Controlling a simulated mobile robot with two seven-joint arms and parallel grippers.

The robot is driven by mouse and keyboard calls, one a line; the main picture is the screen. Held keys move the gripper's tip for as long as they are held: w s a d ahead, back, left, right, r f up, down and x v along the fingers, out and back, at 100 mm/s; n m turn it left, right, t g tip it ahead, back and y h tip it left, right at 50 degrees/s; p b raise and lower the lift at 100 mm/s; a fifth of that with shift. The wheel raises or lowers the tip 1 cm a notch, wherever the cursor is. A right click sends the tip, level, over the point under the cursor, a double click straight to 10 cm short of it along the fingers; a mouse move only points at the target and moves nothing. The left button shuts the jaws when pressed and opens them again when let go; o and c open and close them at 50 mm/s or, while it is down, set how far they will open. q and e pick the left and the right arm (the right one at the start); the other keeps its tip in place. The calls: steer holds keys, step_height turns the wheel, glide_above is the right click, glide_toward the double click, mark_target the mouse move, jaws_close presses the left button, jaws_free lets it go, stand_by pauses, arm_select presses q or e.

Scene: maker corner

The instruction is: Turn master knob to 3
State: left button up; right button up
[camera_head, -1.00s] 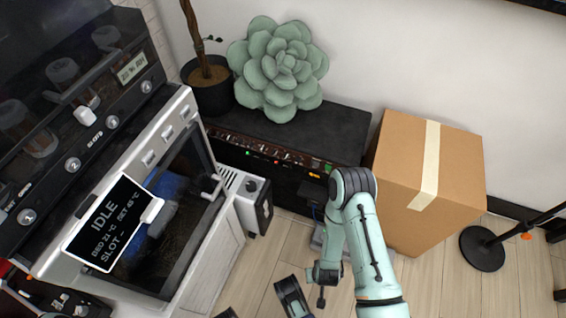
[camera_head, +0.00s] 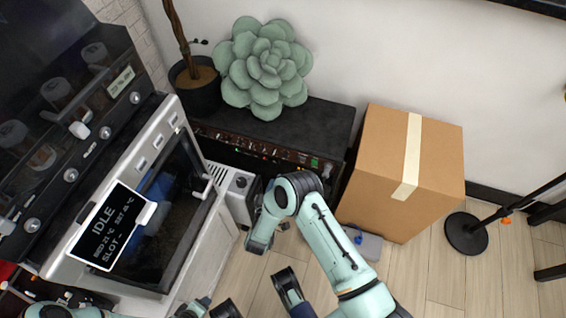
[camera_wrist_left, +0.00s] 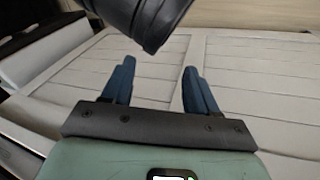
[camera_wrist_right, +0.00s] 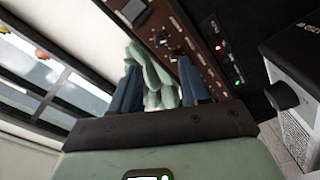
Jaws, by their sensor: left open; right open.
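A black amplifier (camera_head: 325,115) stands against the wall, with a brown front panel (camera_head: 262,150) carrying a row of small knobs. The panel also shows close up in the right wrist view (camera_wrist_right: 192,60), with a knob (camera_wrist_right: 161,39) and lit red and green lamps. The labels are too small to tell which knob is master. My right gripper (camera_wrist_right: 160,66) is open and empty, facing the panel and apart from the knobs; its fingers are not clear in the head view. My left gripper (camera_wrist_left: 158,66) is open and empty before a white slatted surface (camera_wrist_left: 255,70).
A large grey-green succulent (camera_head: 265,65) sits on the amplifier. A cardboard box (camera_head: 385,190) stands to its right, a printer-like machine (camera_head: 165,220) with an IDLE screen to its left. A small white device (camera_head: 238,200) stands between machine and amplifier.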

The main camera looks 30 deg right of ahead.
mark_target(284, 158)
steer(key=b+x, duration=0.1)
steer(key=x, duration=0.7)
steer(key=shift+f+b, duration=0.1)
steer(key=shift+b, duration=0.25)
arm_select(q)
steer(key=shift+g, duration=0.5)
steer(key=shift+s+a+f, duration=0.25)
steer(key=shift+s+f, duration=0.4)
steer(key=shift+f, duration=0.3)
steer(key=shift+s+a+f, duration=0.25)
steer(key=shift+s+f, duration=0.35)
steer(key=shift+f, duration=0.3)
arm_select(e)
steer(key=shift+w+d, duration=0.4)
steer(key=shift+d, duration=0.05)
jaws_close()
